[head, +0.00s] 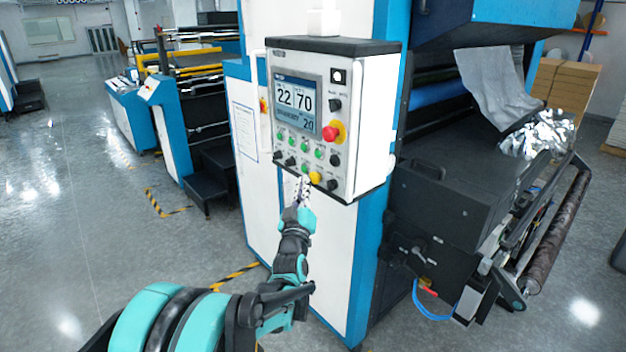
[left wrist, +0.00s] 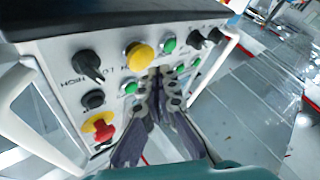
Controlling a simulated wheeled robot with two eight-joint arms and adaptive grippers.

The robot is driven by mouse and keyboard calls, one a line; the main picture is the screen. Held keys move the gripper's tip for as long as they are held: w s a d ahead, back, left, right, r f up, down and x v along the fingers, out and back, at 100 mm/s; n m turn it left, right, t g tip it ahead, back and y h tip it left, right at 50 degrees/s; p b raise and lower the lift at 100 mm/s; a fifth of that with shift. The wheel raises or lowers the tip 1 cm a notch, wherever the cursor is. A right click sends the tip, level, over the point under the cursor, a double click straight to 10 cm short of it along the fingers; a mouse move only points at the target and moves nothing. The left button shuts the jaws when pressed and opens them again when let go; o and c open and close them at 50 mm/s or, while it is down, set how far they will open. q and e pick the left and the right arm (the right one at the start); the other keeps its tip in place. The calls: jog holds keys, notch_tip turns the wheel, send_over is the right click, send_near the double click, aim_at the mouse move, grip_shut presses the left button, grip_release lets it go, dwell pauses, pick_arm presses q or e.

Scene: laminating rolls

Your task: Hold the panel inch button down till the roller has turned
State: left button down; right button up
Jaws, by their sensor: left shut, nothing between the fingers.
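The control panel (head: 366,118) is a grey-white box with a lit screen (head: 298,100), rows of green buttons and black knobs, and a yellow button (head: 315,177) at its lower edge. I cannot read which button is the inch button. My left gripper (head: 304,181) is shut and empty, its fingertips at the panel's lower row, just left of the yellow button. In the left wrist view the fingertips (left wrist: 158,76) lie close beside the yellow button (left wrist: 140,57), among green ones; contact cannot be told. A long dark roller (head: 556,232) shows at the machine's right side.
A red emergency stop (head: 333,132) on a yellow base sits on the panel above the yellow button; it also shows in the left wrist view (left wrist: 100,127). A crumpled foil sheet (head: 540,134) lies on the machine. Open grey floor (head: 80,220) lies to the left.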

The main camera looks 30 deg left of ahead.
pick_arm(q)
jog(key=shift+w, duration=0.15)
dwell(0.6)
jog(key=shift+w+d, duration=0.2)
jog(key=shift+w, duration=0.1)
